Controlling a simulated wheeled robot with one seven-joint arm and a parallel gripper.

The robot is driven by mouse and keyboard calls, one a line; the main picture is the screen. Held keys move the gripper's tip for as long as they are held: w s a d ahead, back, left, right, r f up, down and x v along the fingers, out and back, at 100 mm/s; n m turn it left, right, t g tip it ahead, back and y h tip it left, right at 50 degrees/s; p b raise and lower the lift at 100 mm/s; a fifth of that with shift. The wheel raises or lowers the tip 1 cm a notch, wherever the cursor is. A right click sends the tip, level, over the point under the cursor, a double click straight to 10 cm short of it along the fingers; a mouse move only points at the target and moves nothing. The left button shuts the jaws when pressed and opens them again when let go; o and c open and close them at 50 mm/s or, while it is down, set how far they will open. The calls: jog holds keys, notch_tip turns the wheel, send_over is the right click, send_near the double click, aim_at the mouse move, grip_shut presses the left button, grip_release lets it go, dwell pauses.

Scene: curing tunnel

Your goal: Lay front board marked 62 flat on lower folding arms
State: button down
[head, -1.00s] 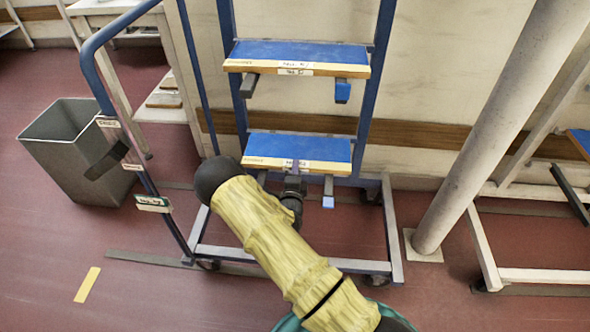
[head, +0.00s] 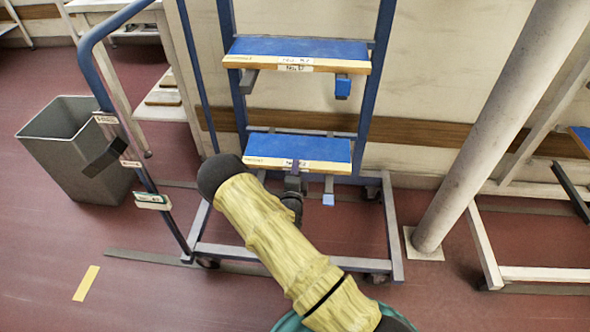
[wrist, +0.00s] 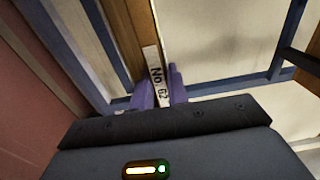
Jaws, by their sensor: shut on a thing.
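The front board marked 62 (head: 300,148) has a blue top and a pale wooden front edge. It lies about level at the lower tier of the blue rack. In the wrist view its label "No. 62" (wrist: 158,75) shows between the purple fingers. My gripper (head: 295,180) is shut on the middle of the board's front edge. The lower folding arms lie under the board; the right one's blue tip (head: 328,199) sticks out in front, and the left one is mostly hidden by my arm. I cannot tell whether the board touches them.
Another blue-topped board (head: 296,50) lies on the upper folding arms. The rack's blue right post (head: 378,90) and a thick pale pole (head: 490,120) stand to the right. A grey bin (head: 75,150) and a curved blue handle rail (head: 90,60) are at the left.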

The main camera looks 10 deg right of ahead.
jog(key=shift+f, duration=0.15)
jog(key=c, duration=1.4)
grip_release()
jog(key=shift+o, duration=0.6)
jog(key=shift+s, duration=0.1)
jog(key=shift+f, duration=0.1)
jog(key=p+v, duration=0.4)
jog(key=v, duration=1.3)
jog(key=shift+s, duration=0.15)
jog(key=shift+a, duration=0.1)
